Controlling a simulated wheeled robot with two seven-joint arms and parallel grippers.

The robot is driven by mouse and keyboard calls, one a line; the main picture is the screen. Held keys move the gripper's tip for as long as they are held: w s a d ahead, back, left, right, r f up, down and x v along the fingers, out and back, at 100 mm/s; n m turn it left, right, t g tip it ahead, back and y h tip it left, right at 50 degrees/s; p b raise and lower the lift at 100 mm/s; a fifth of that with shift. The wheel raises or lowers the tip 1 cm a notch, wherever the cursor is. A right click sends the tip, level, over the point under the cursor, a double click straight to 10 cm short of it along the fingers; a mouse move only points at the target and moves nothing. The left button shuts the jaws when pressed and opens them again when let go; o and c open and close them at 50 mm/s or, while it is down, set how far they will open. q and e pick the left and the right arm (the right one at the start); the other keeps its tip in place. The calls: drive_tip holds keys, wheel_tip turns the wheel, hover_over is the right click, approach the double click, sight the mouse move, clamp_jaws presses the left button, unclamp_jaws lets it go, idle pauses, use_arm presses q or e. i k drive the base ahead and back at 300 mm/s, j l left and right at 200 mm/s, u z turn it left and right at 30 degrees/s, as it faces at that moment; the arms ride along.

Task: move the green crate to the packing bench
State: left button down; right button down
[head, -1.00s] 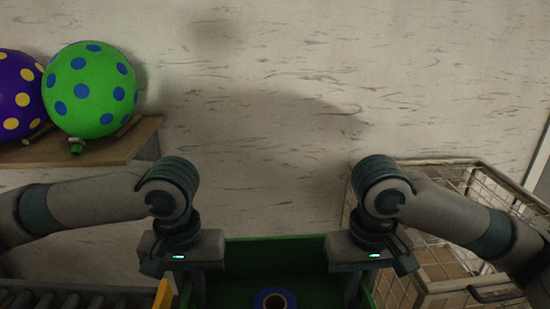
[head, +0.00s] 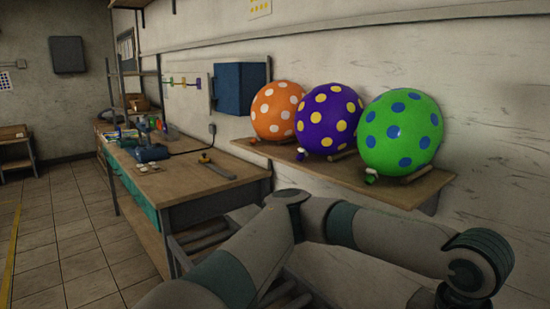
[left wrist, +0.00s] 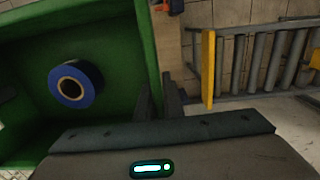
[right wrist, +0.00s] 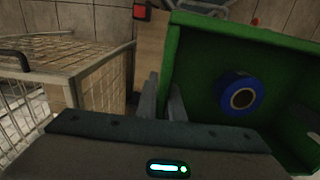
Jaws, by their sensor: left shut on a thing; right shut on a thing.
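The green crate shows in the left wrist view (left wrist: 145,40) and the right wrist view (right wrist: 190,45), with a blue roll (left wrist: 76,84) inside it. My left gripper (left wrist: 158,102) is shut on one side wall of the crate. My right gripper (right wrist: 163,100) is shut on the opposite side wall. The head view shows my left arm but not the crate. A wooden-topped bench (head: 185,185) with tools stands at left of centre in the head view; I cannot tell whether it is the packing bench.
A roller conveyor (left wrist: 262,65) with a yellow end piece lies beside the crate on my left gripper's side. A wire-mesh cart (right wrist: 85,75) stands on my right gripper's side. A wall shelf (head: 400,190) holds orange, purple and green spotted balloons. Tiled floor (head: 75,220) is clear at left.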

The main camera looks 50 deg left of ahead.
sight(174, 183)
drive_tip(key=k+j, duration=0.45)
drive_tip(key=j, duration=0.15)
drive_tip(key=k+j, duration=0.1)
drive_tip(key=j, duration=0.25)
drive_tip(key=k+j, duration=0.1)
drive_tip(key=j, duration=0.3)
drive_tip(key=k+j, duration=0.1)
drive_tip(key=j, duration=1.95)
drive_tip(key=k+j, duration=0.15)
drive_tip(key=j, duration=1.5)
drive_tip(key=i+j, duration=0.1)
drive_tip(key=j, duration=0.5)
drive_tip(key=i+j, duration=0.1)
drive_tip(key=j, duration=0.45)
drive_tip(key=i+j, duration=0.2)
drive_tip(key=j, duration=0.15)
drive_tip(key=i+j, duration=0.2)
drive_tip(key=j, duration=0.15)
drive_tip(key=i+j, duration=0.15)
drive_tip(key=j, duration=0.2)
drive_tip(key=i+j, duration=0.2)
drive_tip(key=j, duration=0.15)
